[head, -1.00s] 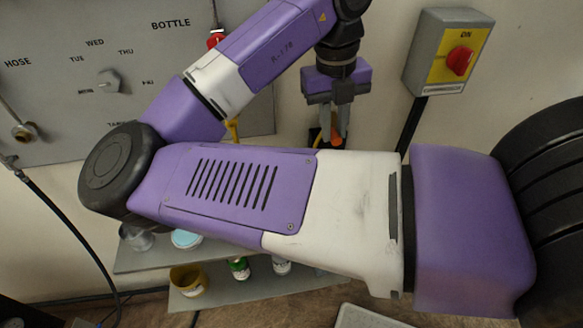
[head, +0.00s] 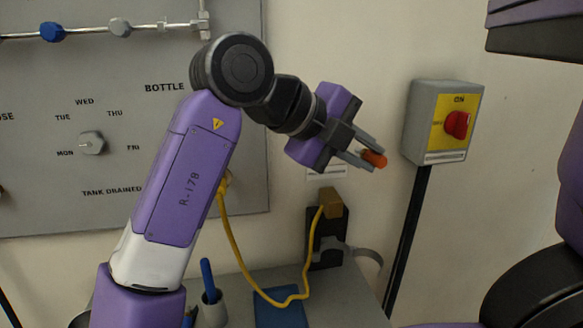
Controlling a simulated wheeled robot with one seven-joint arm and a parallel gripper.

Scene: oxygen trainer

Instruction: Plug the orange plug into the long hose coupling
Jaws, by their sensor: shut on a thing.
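My gripper (head: 365,153) is at the upper middle right of the head view, in front of the wall. It is tilted, with its fingers pointing right and slightly down. It is shut on the orange plug (head: 376,159), whose orange end sticks out past the fingertips. The plug is in the air, apart from the wall and the switch box. I cannot make out the long hose coupling in this view; the left part of the panel is cut off by the picture edge.
A grey and yellow switch box (head: 432,145) with a red knob is right of my gripper. A yellow cable (head: 236,245) runs from behind my arm to a brown block (head: 331,203) in a black wall holder. A grey panel (head: 40,110) fills the left. A shelf (head: 350,295) lies below.

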